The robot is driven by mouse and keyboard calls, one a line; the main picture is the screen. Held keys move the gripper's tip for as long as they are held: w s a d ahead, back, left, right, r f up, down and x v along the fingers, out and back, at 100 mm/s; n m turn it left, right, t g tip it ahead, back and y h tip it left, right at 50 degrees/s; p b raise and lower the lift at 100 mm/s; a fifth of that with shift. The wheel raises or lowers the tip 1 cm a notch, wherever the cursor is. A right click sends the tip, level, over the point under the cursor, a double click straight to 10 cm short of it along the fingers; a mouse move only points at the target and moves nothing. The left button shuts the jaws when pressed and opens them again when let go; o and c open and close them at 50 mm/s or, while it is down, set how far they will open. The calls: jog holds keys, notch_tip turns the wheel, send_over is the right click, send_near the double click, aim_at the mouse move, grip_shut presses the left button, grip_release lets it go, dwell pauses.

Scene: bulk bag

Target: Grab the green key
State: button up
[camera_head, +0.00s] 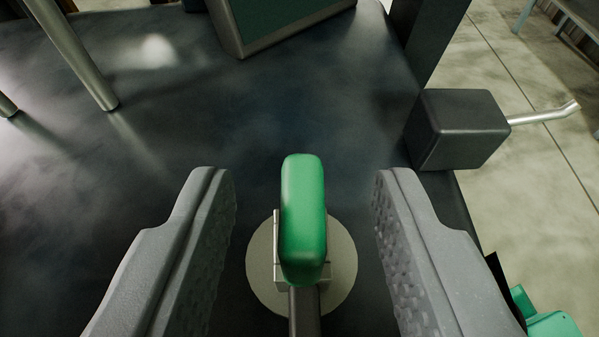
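The green key (304,215) has a rounded, bright green handle and stands in the lower middle of the view. It sits over a pale round disc (262,270) with metal brackets at its sides, on a dark surface. My gripper (303,185) is open, with one grey ridged finger to the left of the key and one to the right. There is a clear gap between each finger and the key, and neither touches it. The lower part of the key, by a dark bar, is partly hidden.
A dark box (460,130) with a bent metal lever (545,115) is at the right edge of the dark surface (290,110). Metal posts (75,50) stand at upper left. A green-faced panel (275,20) is at the top. Another green object (552,323) shows at lower right.

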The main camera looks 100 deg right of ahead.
aim_at(301, 216)
jog(key=x, duration=0.4)
jog(key=shift+f, duration=0.2)
grip_shut()
jog(key=shift+r, duration=0.1)
